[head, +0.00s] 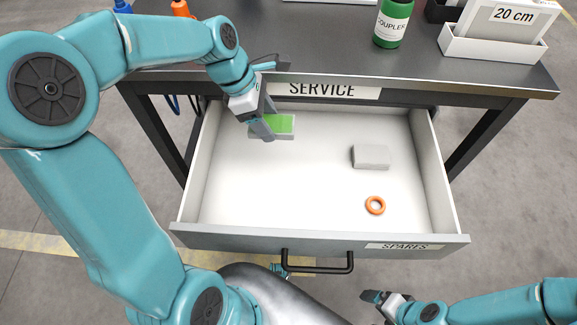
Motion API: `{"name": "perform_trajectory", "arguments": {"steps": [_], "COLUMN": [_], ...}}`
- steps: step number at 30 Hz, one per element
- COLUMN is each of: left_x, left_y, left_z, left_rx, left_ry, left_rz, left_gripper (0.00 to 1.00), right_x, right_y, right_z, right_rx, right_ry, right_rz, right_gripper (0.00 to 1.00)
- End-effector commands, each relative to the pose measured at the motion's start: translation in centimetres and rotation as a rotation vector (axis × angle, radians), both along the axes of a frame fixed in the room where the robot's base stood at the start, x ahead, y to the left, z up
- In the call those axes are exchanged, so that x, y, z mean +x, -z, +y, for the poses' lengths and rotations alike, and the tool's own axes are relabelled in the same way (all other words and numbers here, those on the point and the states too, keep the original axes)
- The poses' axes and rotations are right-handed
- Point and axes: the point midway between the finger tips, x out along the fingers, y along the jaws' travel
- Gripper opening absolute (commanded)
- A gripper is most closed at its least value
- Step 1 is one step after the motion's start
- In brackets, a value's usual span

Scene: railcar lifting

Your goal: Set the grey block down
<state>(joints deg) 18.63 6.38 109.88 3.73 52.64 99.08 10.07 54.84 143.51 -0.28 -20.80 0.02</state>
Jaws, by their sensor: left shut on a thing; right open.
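My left gripper (266,130) reaches into the back left of the open drawer (438,180). It is shut on a block with a green top and pale grey sides (284,125). I cannot tell whether this block touches the drawer floor. A plain grey block (371,156) lies on the drawer floor to the right, apart from the gripper. My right gripper (370,298) is open and empty, low in the picture, outside the drawer and in front of it.
An orange ring (375,205) lies in the drawer near its front right. The drawer's middle and front left are clear. The bench top (330,75) above carries a green bottle (392,22) and a white holder marked 20 cm (490,48). A black handle (318,268) sticks out in front.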

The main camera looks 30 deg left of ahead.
Motion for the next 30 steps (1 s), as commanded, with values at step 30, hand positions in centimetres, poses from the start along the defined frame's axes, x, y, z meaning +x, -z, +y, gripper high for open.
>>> {"name": "perform_trajectory", "arguments": {"steps": [30], "left_x": [0.1], "left_y": [16.0], "left_z": [0.0], "left_rx": [0.001], "left_ry": [0.003], "left_rz": [-0.002], "left_gripper": [0.17], "right_x": [0.0], "right_y": [5.3], "right_z": [0.0], "right_rx": [0.0], "right_ry": [0.0], "right_rz": [0.0], "right_gripper": [0.91]}}
